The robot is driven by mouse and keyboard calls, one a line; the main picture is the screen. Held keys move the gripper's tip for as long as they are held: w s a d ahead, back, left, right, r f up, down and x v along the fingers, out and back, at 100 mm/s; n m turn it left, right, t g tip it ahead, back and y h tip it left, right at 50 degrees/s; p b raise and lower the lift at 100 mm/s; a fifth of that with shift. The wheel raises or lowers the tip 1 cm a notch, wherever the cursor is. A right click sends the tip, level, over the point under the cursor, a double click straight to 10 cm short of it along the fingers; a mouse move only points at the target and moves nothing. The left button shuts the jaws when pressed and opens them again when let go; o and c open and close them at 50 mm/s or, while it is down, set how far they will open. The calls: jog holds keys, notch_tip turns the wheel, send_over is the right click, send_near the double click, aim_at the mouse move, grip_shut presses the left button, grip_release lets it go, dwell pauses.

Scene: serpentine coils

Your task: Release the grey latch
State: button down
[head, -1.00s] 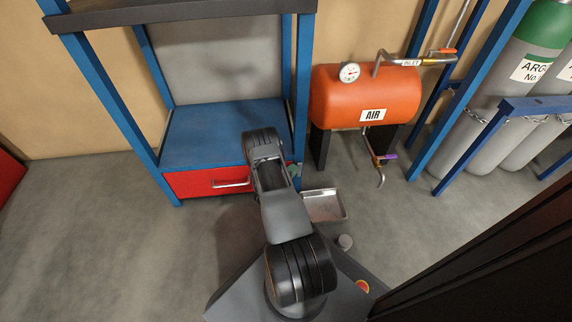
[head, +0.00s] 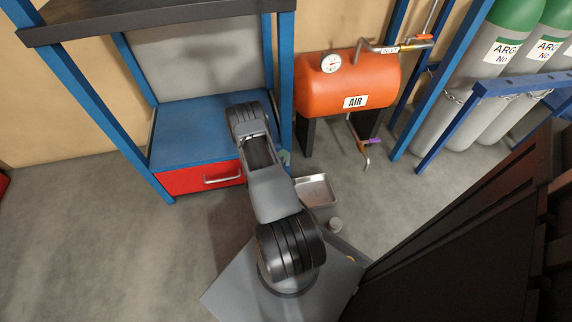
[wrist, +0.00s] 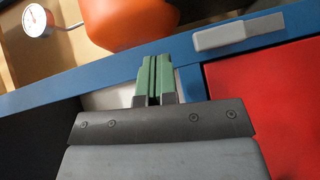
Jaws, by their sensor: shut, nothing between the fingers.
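The grey latch (wrist: 238,33) is a flat grey bar on the blue frame, beside the red drawer front, in the wrist view. I cannot make it out in the head view. My gripper (wrist: 154,62) has green fingers, side by side and shut with nothing between them. The fingertips are left of the latch and a little lower in the wrist picture, apart from it. In the head view, only a bit of green at my gripper (head: 284,158) shows past my arm, by the right end of the drawer.
The red drawer (head: 200,178) with a metal handle is under the blue shelf (head: 190,130). An orange air tank (head: 345,85) with a gauge and pipes stands right. A metal tray (head: 315,190) lies on the floor. Gas cylinders (head: 475,75) stand far right.

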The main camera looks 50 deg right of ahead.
jog(key=s+a+r+p, duration=0.4)
jog(key=s+a+r, duration=0.3)
jog(key=s+a, duration=0.1)
jog(key=shift+s+a, duration=0.15)
jog(key=shift+a, duration=0.3)
